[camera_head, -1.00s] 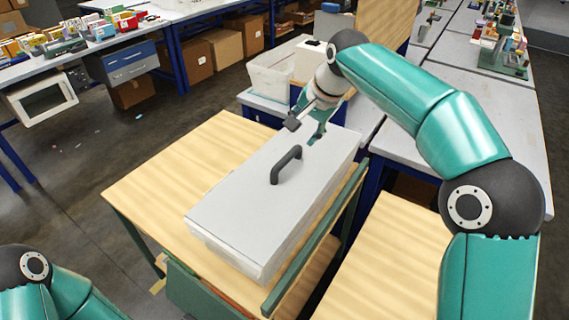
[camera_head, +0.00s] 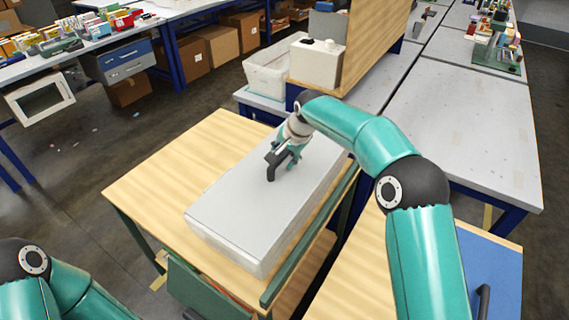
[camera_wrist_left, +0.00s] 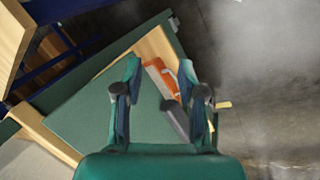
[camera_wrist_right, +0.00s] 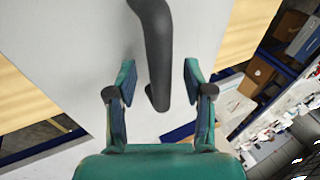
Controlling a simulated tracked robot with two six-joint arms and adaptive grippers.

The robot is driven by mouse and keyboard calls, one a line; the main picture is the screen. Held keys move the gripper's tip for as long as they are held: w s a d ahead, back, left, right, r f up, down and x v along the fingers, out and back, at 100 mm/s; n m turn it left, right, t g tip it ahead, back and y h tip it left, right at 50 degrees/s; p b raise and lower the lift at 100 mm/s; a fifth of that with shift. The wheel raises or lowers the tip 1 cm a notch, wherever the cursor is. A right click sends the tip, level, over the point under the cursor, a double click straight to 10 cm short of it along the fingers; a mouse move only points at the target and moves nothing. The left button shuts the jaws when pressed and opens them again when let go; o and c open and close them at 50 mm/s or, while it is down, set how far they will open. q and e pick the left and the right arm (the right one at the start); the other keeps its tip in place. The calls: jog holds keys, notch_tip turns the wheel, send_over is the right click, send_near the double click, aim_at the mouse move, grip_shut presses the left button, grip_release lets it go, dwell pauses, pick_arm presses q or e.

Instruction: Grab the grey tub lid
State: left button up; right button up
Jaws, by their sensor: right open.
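The grey tub lid (camera_head: 235,190) lies flat on a long whitish tub (camera_head: 222,248) on the wooden table. Its dark arched handle (camera_head: 271,172) is partly hidden by my right gripper (camera_head: 284,158). In the right wrist view, the handle (camera_wrist_right: 158,45) runs between the spread fingers of my right gripper (camera_wrist_right: 160,75), with gaps on both sides. I cannot tell whether the fingertips reach down past the handle. My left gripper (camera_wrist_left: 160,68) shows only in its wrist view, open and empty, above a green panel (camera_wrist_left: 85,110).
A green rail (camera_head: 310,240) runs along the tub's right side. In the left wrist view, an orange object (camera_wrist_left: 163,75) and a dark grey bar (camera_wrist_left: 176,122) lie beneath the fingers. The wooden table (camera_head: 150,185) is clear left of the tub. A white bin (camera_head: 270,72) stands behind.

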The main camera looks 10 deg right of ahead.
jog(key=shift+w+f, duration=0.2)
jog(key=shift+f, duration=0.2)
jog(key=shift+c, duration=0.3)
jog(key=shift+a, duration=0.1)
grip_shut()
jog(key=shift+r, duration=0.1)
jog(key=shift+r, duration=0.1)
